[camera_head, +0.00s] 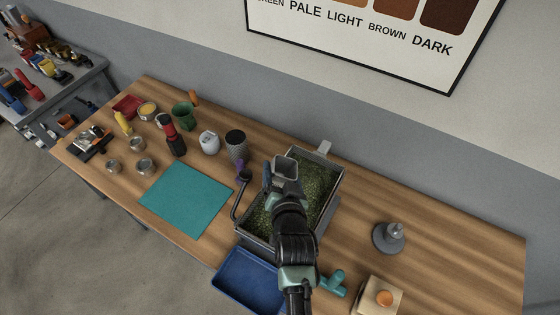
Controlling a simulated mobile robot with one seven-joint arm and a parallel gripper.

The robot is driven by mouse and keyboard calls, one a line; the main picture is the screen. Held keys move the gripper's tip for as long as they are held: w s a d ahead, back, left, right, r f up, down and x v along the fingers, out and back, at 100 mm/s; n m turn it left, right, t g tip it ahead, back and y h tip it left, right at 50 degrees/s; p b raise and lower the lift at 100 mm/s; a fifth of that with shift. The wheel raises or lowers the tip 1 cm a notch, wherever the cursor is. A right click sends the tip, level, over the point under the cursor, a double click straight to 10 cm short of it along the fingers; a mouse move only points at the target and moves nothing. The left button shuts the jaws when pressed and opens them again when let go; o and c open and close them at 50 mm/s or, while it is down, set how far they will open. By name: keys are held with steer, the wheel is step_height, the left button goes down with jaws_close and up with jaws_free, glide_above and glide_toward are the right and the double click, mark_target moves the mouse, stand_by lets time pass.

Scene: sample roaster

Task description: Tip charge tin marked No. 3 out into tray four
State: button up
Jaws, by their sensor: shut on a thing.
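My gripper (283,185) is shut on a small square grey metal tin (286,167). The tin's open mouth faces up toward the camera, and no number on it can be read. I cannot tell how far it is tilted or whether anything is in it. My gripper and the tin are over a grey rectangular bin (333,203) filled with green beans (315,182). My arm covers part of the bin. An empty blue tray (237,278) lies in front of the bin at the table's front edge. No tray number can be read.
A teal mat (187,200) lies left of the bin. Behind it stand a dark cup (236,143), a white jar (209,142) and a dark red-topped bottle (173,137). Several small jars are further left. A grey weight-like object (388,237) stands right.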

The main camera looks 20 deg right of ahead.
steer(key=shift+d+n+h, duration=0.1)
steer(key=shift+n+h, duration=0.2)
steer(key=shift+n, duration=0.2)
steer(key=shift+s+d+f+n+g+b, duration=0.1)
steer(key=shift+f+n+g+b, duration=0.25)
steer(key=shift+n, duration=0.15)
steer(key=shift+d+f+n+h+b, duration=0.1)
steer(key=shift+n+h+b, duration=0.3)
steer(key=shift+h+b, duration=0.2)
steer(key=shift+s+d, duration=0.1)
